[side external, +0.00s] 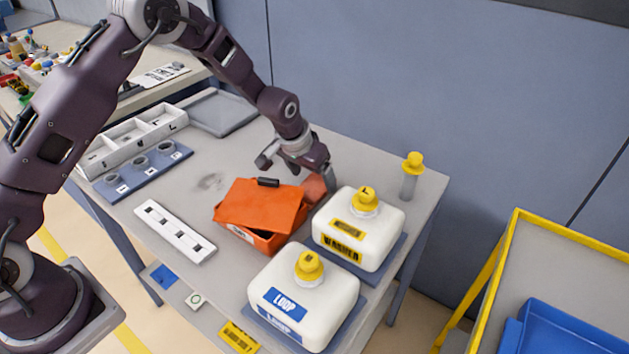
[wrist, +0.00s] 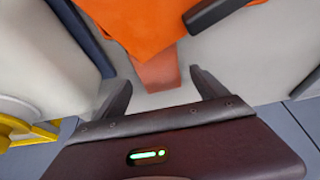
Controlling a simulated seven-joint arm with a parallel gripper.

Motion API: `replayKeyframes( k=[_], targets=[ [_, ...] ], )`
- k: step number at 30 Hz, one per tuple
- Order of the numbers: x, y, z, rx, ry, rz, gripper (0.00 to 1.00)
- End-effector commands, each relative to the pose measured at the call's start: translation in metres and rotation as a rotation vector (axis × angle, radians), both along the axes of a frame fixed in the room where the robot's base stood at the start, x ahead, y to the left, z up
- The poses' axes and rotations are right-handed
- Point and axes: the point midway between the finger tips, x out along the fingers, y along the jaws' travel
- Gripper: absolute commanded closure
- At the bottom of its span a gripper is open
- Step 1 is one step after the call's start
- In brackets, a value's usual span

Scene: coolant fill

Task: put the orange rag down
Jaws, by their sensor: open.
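The orange rag (side external: 262,203) lies spread over the top of an orange box (side external: 240,235) in the side view. Orange material (wrist: 140,22) fills the top of the wrist view; I cannot tell rag from box there. A duller reddish-orange strip (wrist: 158,72) reaches down between my fingers, and a similar patch shows beside my gripper in the side view (side external: 315,188). My gripper (wrist: 163,84) is open, its fingers apart on either side of the strip. In the side view my gripper (side external: 322,185) is low behind the box, one finger partly hidden by the washer jug.
The washer jug (side external: 355,238) stands close right of the box, the loop jug (side external: 303,300) in front. A dark bar (side external: 268,182) sits at the rag's back edge. A white slotted strip (side external: 175,231) lies left. A yellow-capped bottle (side external: 410,178) stands at the right.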

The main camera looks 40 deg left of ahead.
Motion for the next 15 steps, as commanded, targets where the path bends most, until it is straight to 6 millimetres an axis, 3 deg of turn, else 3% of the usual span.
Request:
replayKeyframes(
  k=[3, 9, 15],
  targets=[
    [-0.012, 0.0, 0.031, -0.001, -0.004, 0.0, 0.17],
    [-0.029, 0.0, 0.072, 0.0, -0.002, -0.001, 0.17],
    [-0.036, 0.0, 0.086, 0.0, 0.001, -0.001, 0.17]
  ],
)
